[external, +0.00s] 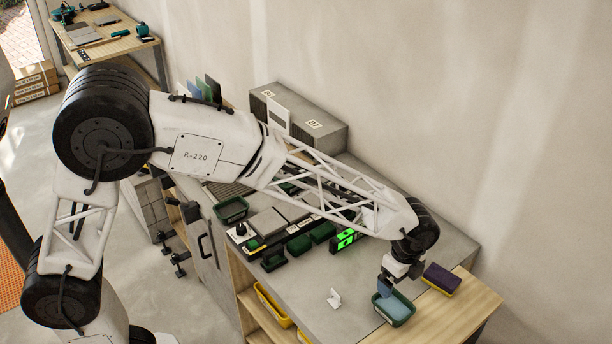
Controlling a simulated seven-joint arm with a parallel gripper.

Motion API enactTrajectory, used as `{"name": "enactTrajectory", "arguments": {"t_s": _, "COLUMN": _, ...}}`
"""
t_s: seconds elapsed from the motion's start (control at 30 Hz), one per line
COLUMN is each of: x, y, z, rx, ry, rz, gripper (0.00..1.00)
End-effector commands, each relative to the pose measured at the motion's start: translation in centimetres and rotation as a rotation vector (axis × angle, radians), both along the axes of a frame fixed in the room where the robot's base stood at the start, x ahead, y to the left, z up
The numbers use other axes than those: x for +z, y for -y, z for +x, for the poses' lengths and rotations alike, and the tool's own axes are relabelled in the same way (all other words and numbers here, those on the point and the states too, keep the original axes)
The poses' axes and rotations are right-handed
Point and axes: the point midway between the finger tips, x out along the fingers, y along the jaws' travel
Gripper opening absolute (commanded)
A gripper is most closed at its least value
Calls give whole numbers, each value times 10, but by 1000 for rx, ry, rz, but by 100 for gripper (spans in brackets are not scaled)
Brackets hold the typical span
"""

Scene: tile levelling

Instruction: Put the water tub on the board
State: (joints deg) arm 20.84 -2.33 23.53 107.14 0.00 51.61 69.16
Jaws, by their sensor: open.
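The water tub (400,310) is a small green tray with light blue water in it. It is near the right end of the grey bench, at the left edge of the pale wooden board (462,309). I cannot tell whether it rests on the board or beside it. My gripper (386,291) is open and points down at the tub's far left side. A blue piece shows by the fingers, and the fingertips are hard to make out. I cannot tell whether they touch the tub.
A purple and yellow sponge block (441,279) lies right of the tub, on the board's far part. A small white piece (334,298) sits on clear bench to the left. A grey box (325,130) is against the wall.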

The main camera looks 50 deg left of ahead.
Motion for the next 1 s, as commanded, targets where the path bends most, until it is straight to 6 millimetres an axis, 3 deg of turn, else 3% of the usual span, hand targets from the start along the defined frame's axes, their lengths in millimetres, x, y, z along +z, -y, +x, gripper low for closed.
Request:
{"name": "enactTrajectory", "arguments": {"t_s": 0.37, "x": 5, "y": -5, "z": -4, "rx": 22, "ry": 4, "rz": -2, "gripper": 99}}
{"name": "enactTrajectory", "arguments": {"t_s": 0.57, "x": 25, "y": -30, "z": -21, "rx": 129, "ry": 21, "rz": -9, "gripper": 99}}
{"name": "enactTrajectory", "arguments": {"t_s": 0.77, "x": 55, "y": -71, "z": -57, "rx": 324, "ry": 46, "rz": -24, "gripper": 99}}
{"name": "enactTrajectory", "arguments": {"t_s": 1.0, "x": 87, "y": -121, "z": -113, "rx": 596, "ry": 79, "rz": -49, "gripper": 99}}
